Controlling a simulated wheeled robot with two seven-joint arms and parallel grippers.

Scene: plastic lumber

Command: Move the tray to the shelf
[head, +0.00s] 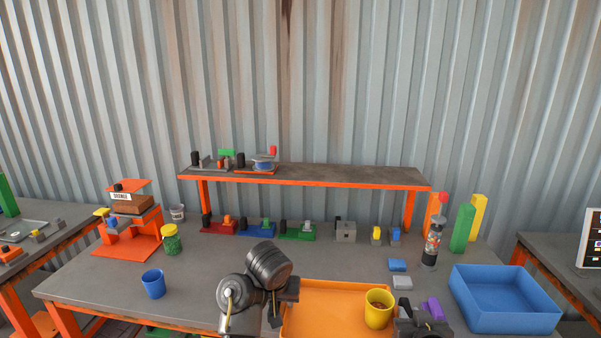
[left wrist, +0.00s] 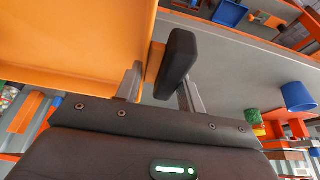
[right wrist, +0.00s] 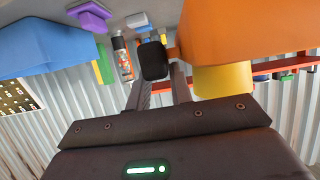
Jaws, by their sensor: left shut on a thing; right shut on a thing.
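The orange tray (head: 335,298) is at the front of the table, its near part cut off by the head view's lower edge. A yellow cup (head: 378,310) stands in its right part. My left gripper (head: 290,291) is shut on the tray's left side; the left wrist view shows the tray (left wrist: 70,45) beside the finger (left wrist: 160,75). My right gripper (head: 408,326) is at the tray's right side and shut on it; the right wrist view shows the tray (right wrist: 245,25) and cup (right wrist: 222,80). I cannot tell whether the tray touches the table. The raised shelf (head: 330,177) spans the table's back.
Devices (head: 262,163) occupy the shelf's left end; its middle and right are clear. Several fixtures (head: 255,229) stand beneath it. A blue bin (head: 505,298), a dark cylinder (head: 432,245) and small blocks (head: 398,265) lie right of the tray. A blue cup (head: 153,283) stands left.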

